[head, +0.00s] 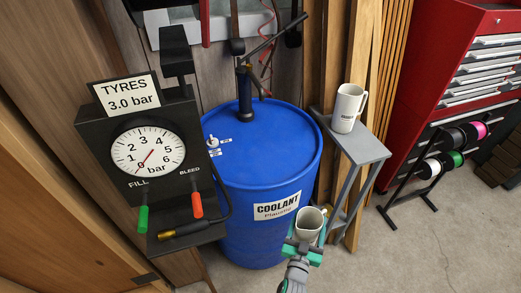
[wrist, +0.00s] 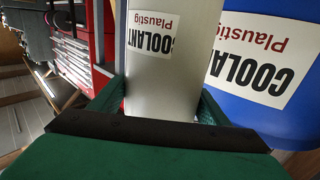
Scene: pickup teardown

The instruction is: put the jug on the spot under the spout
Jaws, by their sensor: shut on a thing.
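My gripper (head: 303,246) is shut on a pale jug (head: 309,224), which stands roughly upright in front of the blue coolant drum. In the wrist view the held jug (wrist: 165,85) sits between both green fingers, its COOLANT label showing. A dark hand pump (head: 245,88) rises from the drum's top. Its spout is hard to make out, and I cannot make out a marked spot under it. A second pale jug (head: 347,108) stands upright on a grey stand (head: 369,149) to the right of the drum.
The blue drum (head: 262,175) stands behind my gripper and close beside the held jug in the wrist view. A tyre gauge box (head: 150,150) is at left. A red tool cabinet (head: 450,90) and spool rack (head: 425,175) stand at right. Floor at lower right is clear.

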